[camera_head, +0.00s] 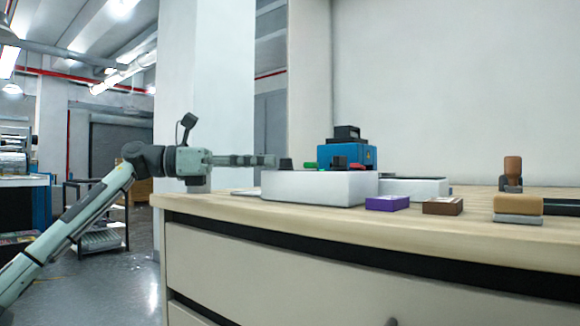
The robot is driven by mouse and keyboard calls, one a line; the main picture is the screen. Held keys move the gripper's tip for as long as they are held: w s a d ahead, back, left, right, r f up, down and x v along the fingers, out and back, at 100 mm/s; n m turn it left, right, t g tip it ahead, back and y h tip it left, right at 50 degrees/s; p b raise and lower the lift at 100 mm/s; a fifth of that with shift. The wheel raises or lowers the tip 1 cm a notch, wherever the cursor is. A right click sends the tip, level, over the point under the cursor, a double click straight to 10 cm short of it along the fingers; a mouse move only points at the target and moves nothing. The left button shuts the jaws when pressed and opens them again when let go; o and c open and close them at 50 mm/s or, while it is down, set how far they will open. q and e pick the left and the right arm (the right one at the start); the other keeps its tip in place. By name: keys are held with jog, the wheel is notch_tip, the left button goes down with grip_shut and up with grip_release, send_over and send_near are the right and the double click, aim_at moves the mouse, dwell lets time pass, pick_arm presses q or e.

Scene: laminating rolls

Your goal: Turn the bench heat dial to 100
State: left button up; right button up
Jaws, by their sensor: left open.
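A dark knob (286,164), which looks like the heat dial, stands on top of a low white box (318,188) at the left of the bench (230,205). Any numbers or pointer on it cannot be read from here. My left gripper (268,160) reaches in from the left, level with the knob, with its fingertips just left of it. The fingers are open and hold nothing. Whether they touch the knob cannot be told. My right gripper is not in view.
A blue machine (356,156) stands behind the white box. A second white box (415,188), a purple block (387,203), a brown block (442,206), a tan-topped block (518,207) and a wooden-handled tool (513,172) lie to the right. The bench's front edge is clear.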

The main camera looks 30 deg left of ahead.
aim_at(286, 162)
pick_arm(q)
jog(key=x, duration=0.5)
jog(key=shift+d, duration=0.1)
grip_shut()
